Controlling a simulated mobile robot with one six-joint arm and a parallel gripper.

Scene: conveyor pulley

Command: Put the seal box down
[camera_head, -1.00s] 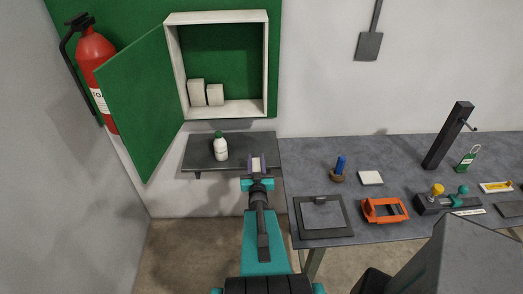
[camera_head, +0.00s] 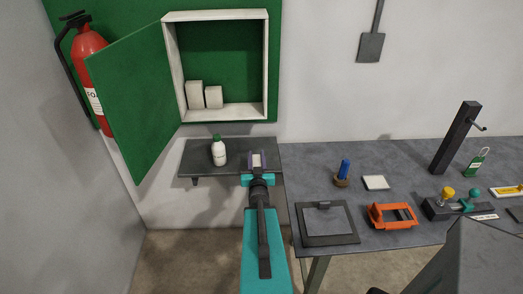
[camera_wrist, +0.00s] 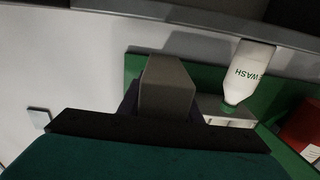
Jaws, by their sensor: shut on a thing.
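The seal box (camera_head: 257,160) is a small pale block held between the fingers of my gripper (camera_head: 257,162). In the wrist view the box (camera_wrist: 167,88) is a shaded grey block in the middle, partly covering what lies beyond. My gripper is shut on it at the right part of the small dark wall shelf (camera_head: 196,158), to the right of the white bottle with a green cap (camera_head: 219,153). I cannot tell whether the box touches the shelf. The bottle also shows upside down in the wrist view (camera_wrist: 250,70), with "WASH" on its label.
Above the shelf is an open cabinet (camera_head: 217,15) holding two pale boxes (camera_head: 203,97); its green door (camera_head: 135,105) swings left. A red extinguisher (camera_head: 90,90) hangs at left. The bench (camera_head: 300,155) at right holds an orange tool (camera_head: 391,217), a dark frame (camera_head: 327,238) and other items.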

